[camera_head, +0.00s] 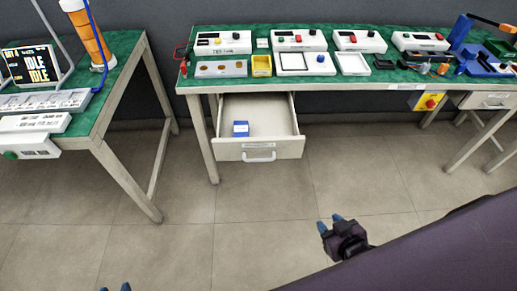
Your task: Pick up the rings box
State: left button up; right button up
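A small blue box (240,129) with a pale label sits in the open drawer (281,148), toward its left side. The label is too small to read, so I cannot tell for sure that it is the rings box. My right gripper (331,223) is over the floor, in front of and to the right of the drawer. Its two blue fingertips are apart with nothing between them. Only the blue fingertips of my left gripper (115,288) show at the bottom edge. They are apart and far from the box.
A second green bench (121,45) stands at left with a screen and an orange cylinder (88,33). The floor between is clear.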

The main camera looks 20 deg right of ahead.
aim_at(241, 128)
jog(key=i+l, duration=0.15)
jog(key=l, duration=0.25)
jog(key=i+l, duration=0.1)
jog(key=l, duration=0.35)
jog(key=i+l, duration=0.15)
jog(key=l, duration=0.25)
jog(key=l+u, duration=0.25)
jog(key=i+l+u, duration=0.1)
jog(key=l+u, duration=0.3)
jog(key=u, duration=0.55)
